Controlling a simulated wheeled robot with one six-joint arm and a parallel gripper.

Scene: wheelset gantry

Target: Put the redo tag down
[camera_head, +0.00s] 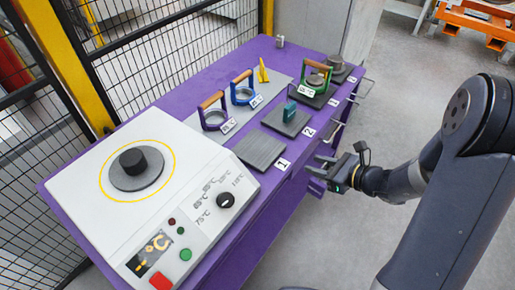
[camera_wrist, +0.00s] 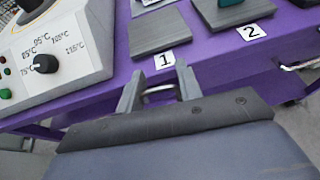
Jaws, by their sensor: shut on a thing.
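My gripper (camera_head: 322,172) is at the purple bench's front edge, below the plate marked 1. In the wrist view my gripper (camera_wrist: 158,88) has its two fingers apart, with a metal drawer handle (camera_wrist: 159,97) between them. It looks shut on this handle. I see no tag between the fingers. A small yellow upright piece (camera_head: 262,73) stands on the grey mat at the back of the bench. I cannot tell whether it is the redo tag. No other tag can be made out.
The bench carries a heater with a dial (camera_head: 225,200), a bare plate 1 (camera_head: 262,150), plate 2 (camera_head: 288,120) with a green block, and rings with wooden handles (camera_head: 213,112). Other drawer handles (camera_head: 335,131) stick out along the front.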

